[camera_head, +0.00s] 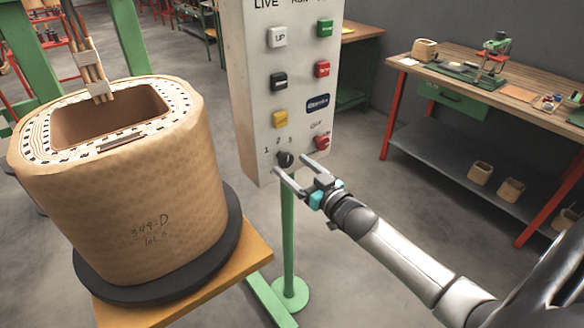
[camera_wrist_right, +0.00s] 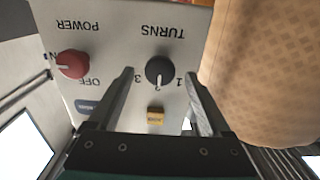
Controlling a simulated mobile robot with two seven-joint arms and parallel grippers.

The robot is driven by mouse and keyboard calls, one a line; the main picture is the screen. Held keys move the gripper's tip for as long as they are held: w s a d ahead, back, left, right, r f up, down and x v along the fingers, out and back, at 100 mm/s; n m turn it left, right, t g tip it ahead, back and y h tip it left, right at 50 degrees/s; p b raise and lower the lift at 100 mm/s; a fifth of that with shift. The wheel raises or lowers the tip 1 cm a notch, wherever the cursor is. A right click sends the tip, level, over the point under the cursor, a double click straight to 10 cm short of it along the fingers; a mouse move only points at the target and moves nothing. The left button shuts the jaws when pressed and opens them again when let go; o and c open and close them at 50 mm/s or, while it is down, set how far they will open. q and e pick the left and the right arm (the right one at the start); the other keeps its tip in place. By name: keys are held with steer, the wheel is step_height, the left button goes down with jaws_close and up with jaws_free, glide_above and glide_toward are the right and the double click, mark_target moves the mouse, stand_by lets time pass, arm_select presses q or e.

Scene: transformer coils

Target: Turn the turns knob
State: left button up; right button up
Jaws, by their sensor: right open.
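The turns knob (camera_head: 285,159) is a small black dial low on the white control panel (camera_head: 262,105), under the numbers 1, 2 and 3. In the right wrist view the black knob (camera_wrist_right: 159,71) shows upside down beside the word TURNS, with its white mark toward the 2. My right gripper (camera_head: 298,170) is open at the panel's lower part. In the right wrist view its two fingers (camera_wrist_right: 164,88) lie one on each side of the knob, apart from it. I cannot tell how deep they reach. My left gripper is not in view.
A red power knob (camera_wrist_right: 73,65) sits beside the turns knob. Several coloured buttons, such as the yellow one (camera_head: 280,119), are above. A large wrapped coil (camera_head: 150,190) stands close left on a black turntable (camera_head: 165,288). A workbench (camera_head: 500,95) is at right.

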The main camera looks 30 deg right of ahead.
steer(key=shift+w, duration=0.65)
jaws_close()
stand_by(0.4)
